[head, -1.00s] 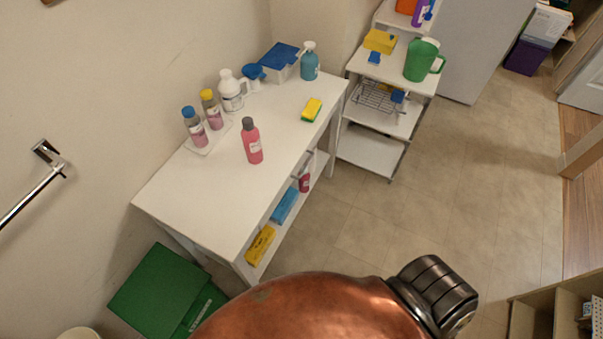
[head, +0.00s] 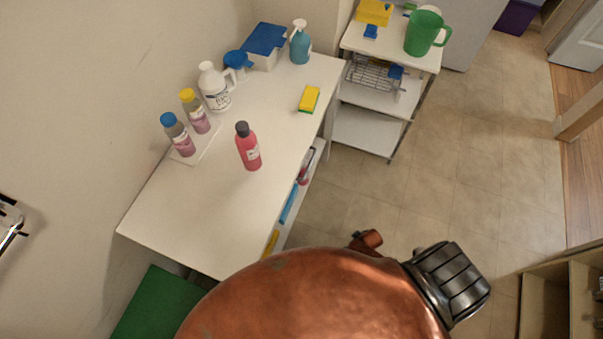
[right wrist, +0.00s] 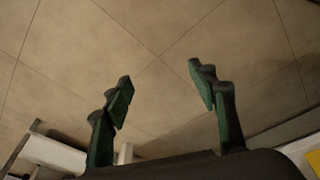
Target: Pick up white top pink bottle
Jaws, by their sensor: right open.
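A pink bottle with a dark grey cap (head: 248,147) stands upright on the white table (head: 190,235), near its middle. I see no pink bottle that clearly has a white top. Two clear bottles with pink contents stand behind it, one with a blue cap (head: 178,135) and one with a yellow cap (head: 196,112). A white bottle (head: 214,88) stands beyond them. My right gripper (right wrist: 160,80) is open and empty above the tiled floor, apart from the bottles. My left gripper is not in view.
A yellow-green sponge (head: 309,98), a blue-lidded box (head: 263,46) and a teal pump bottle (head: 300,46) are on the table's far part. A white shelf unit (head: 366,130) with a green pitcher (head: 423,34) stands beyond. The table's near part is clear.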

